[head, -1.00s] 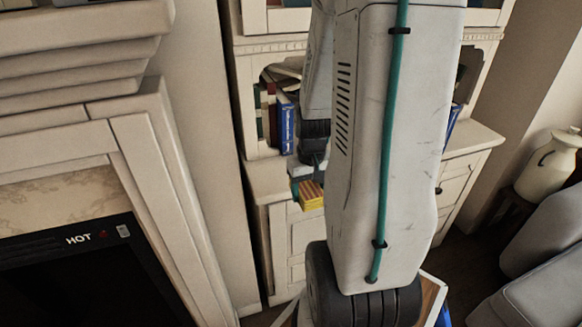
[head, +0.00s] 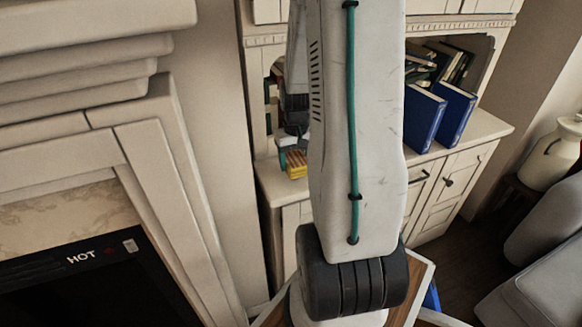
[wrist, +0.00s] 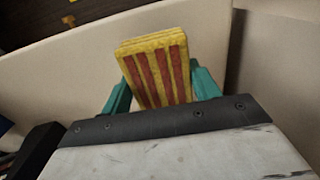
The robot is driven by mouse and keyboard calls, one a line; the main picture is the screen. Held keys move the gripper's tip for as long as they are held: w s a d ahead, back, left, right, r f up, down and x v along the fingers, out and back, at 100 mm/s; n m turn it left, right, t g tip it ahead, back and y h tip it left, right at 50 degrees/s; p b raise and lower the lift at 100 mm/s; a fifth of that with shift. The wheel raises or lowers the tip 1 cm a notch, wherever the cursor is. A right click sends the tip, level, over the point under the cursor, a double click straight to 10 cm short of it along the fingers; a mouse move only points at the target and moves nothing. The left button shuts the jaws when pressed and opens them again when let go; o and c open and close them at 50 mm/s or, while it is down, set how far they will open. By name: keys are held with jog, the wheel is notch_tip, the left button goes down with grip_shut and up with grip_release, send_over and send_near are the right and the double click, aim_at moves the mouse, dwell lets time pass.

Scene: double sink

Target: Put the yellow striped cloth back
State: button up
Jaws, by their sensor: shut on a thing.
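The yellow striped cloth (wrist: 158,72) is a folded yellow block with red-brown stripes. In the wrist view it stands between the two teal fingers of my gripper (wrist: 160,92), which are shut on it from both sides. In the head view the cloth (head: 297,165) shows as a small yellow patch at the front left of the cabinet's counter, partly hidden by my arm. My gripper (head: 289,158) shows only in part there, and I cannot tell whether the cloth touches the counter.
A cream cabinet (head: 455,160) has blue books (head: 438,118) on its counter and more books in its shelf. A fireplace marked HOT (head: 80,270) is at the left. A cream jug (head: 552,152) and a grey chair (head: 545,230) are at the right.

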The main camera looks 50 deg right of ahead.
aim_at(296, 159)
jog(key=f, duration=0.3)
jog(key=shift+s+a+f, duration=0.1)
jog(key=shift+a, duration=0.1)
jog(key=shift+d+f, duration=0.1)
jog(key=shift+d, duration=0.05)
jog(key=shift+f, duration=0.1)
jog(key=o, duration=0.9)
notch_tip(296, 159, up, 12)
jog(key=shift+r, duration=0.1)
